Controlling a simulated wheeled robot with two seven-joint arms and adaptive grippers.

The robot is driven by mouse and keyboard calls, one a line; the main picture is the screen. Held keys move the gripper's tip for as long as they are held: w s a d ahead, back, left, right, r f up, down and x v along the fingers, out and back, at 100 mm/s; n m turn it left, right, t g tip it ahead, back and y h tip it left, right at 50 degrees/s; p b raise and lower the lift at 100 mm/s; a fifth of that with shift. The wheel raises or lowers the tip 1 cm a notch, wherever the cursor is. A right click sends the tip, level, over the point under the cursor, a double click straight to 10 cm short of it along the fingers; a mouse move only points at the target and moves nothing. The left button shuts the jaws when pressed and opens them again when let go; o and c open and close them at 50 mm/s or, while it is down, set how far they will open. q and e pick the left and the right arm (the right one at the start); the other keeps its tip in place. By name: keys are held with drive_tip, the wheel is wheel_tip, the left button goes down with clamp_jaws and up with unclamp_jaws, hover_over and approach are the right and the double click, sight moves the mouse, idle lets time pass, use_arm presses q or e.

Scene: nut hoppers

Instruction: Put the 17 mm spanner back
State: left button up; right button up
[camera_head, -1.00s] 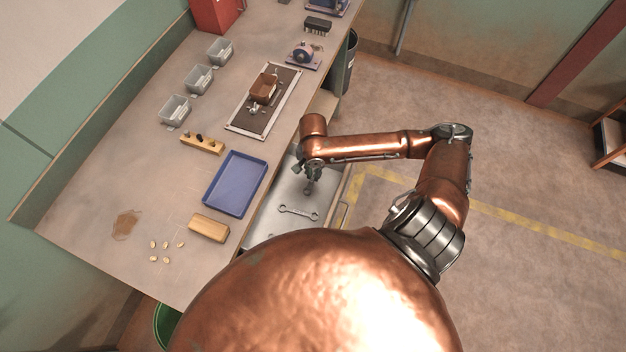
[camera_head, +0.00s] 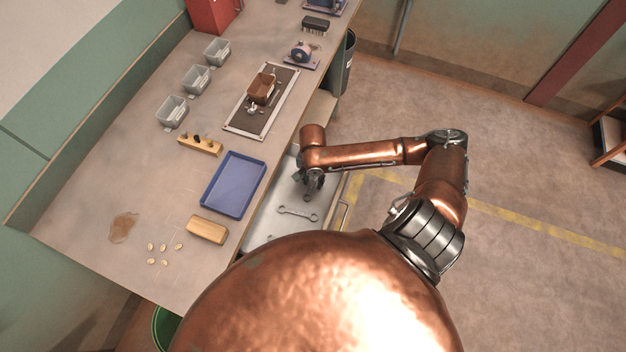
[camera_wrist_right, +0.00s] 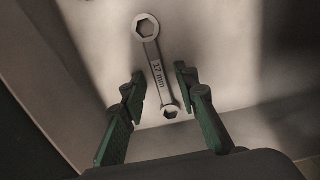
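The 17 mm spanner (camera_wrist_right: 157,72), grey with a ring at each end, lies on a pale flat surface in the right wrist view. My right gripper (camera_wrist_right: 161,80) is open, with a finger on each side of the spanner's shank and a gap to both. In the head view my right gripper (camera_head: 313,182) is low over the open metal drawer (camera_head: 268,228); a small ring end shows just below it. Another spanner (camera_head: 297,212) lies flat in the drawer nearer me, its marking too small to read. My left gripper is not in view.
The bench beside the drawer carries a blue tray (camera_head: 233,184), a wooden block (camera_head: 207,229), a brass gauge block (camera_head: 200,145), several grey bins (camera_head: 196,79) and a mat with a brown hopper (camera_head: 262,90). The drawer walls are close around my right gripper.

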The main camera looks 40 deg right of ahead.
sight(313, 183)
drive_tip(key=shift+r, duration=0.1)
drive_tip(key=shift+r, duration=0.3)
wheel_tip(313, 183, up, 12)
drive_tip(key=p, duration=0.3)
drive_tip(key=shift+f, duration=0.2)
